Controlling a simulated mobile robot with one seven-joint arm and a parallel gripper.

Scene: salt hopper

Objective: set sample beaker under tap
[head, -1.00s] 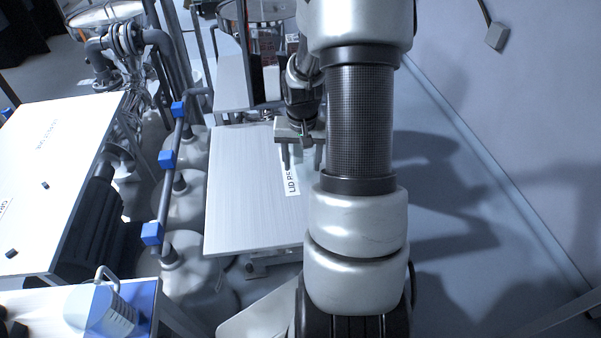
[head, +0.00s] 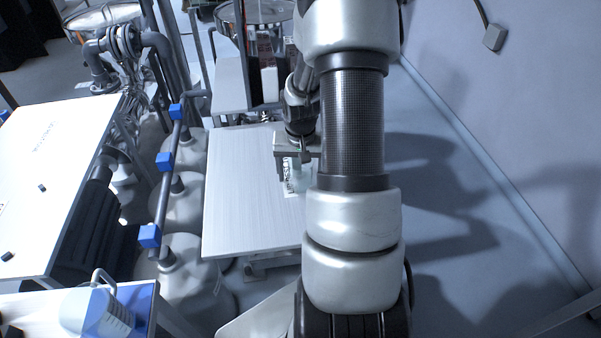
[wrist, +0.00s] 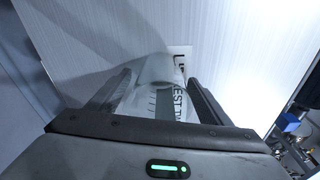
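A clear beaker (wrist: 158,100) with graduation marks is between the two fingers of my gripper (wrist: 160,85) in the wrist view. Its sides are close to both fingers; I cannot tell whether they are pressed against it. In the head view the beaker (head: 298,178) shows faintly below my gripper (head: 295,168), over the pale metal board (head: 240,205), partly hidden by my arm. I cannot tell whether it rests on the board. I cannot make out the tap.
A printed label (wrist: 180,58) is on the board behind the beaker. A clear jug with a handle (head: 105,315) stands on a blue mat at lower left. A pipe with blue blocks (head: 164,162) runs left of the board. A white panel (head: 50,170) lies further left.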

